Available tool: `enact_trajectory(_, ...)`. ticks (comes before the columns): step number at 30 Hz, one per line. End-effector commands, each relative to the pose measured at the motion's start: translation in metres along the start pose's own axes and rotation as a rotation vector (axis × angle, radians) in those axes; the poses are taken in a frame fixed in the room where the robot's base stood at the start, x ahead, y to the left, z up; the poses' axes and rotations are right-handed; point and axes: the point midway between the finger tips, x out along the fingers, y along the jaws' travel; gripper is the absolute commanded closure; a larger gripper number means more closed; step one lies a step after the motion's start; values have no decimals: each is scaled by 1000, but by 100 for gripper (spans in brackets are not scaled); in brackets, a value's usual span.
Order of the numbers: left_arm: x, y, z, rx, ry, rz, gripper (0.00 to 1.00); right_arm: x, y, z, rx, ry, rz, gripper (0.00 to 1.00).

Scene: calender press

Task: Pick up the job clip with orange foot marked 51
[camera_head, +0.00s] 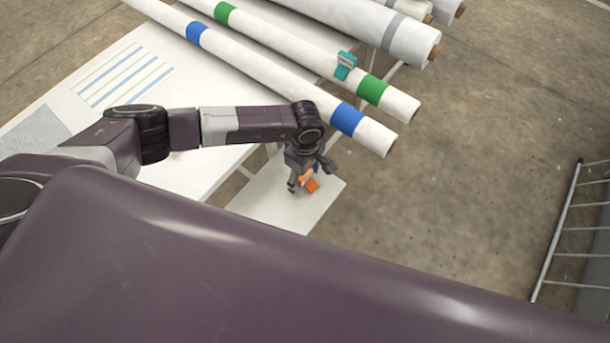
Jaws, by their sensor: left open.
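An orange piece (311,185), which looks like the job clip's foot, shows low at my left gripper, over a pale board. It is small and partly hidden by the gripper, and no number can be read on it. My left gripper (303,182) points down right at the orange piece, with its fingers apart around or beside it; I cannot tell which. I cannot tell whether the fingers touch it. My right gripper is not in view.
The pale board (265,205) lies beside a white table (190,175). Long white rolls with blue bands (347,119) and green bands (371,90) lie beyond my left arm. A teal clip (345,66) sits on the green-banded roll. A metal rack (556,235) stands at right; the floor between is clear.

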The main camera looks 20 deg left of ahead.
Motion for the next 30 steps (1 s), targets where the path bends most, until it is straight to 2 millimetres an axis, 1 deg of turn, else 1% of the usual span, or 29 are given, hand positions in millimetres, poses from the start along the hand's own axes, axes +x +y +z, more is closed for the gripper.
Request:
enact_trajectory(1,0,0,0,0,0,0,41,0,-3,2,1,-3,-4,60)
enact_trajectory(6,0,0,0,0,0,0,59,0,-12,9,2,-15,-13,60)
enact_trajectory(11,0,0,0,0,0,0,77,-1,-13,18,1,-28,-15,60)
enact_trajectory(12,0,0,0,0,0,0,79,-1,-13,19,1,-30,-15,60)
enact_trajectory(19,-1,0,0,0,0,0,79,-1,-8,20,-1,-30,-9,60)
enact_trajectory(23,-7,0,0,-1,-1,1,79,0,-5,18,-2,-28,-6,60)
enact_trajectory(26,-18,1,0,1,-1,2,79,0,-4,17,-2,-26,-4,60)
enact_trajectory(29,-36,1,-1,1,0,4,79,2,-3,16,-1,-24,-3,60)
enact_trajectory(30,-46,2,0,2,-1,5,79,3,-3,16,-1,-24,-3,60)
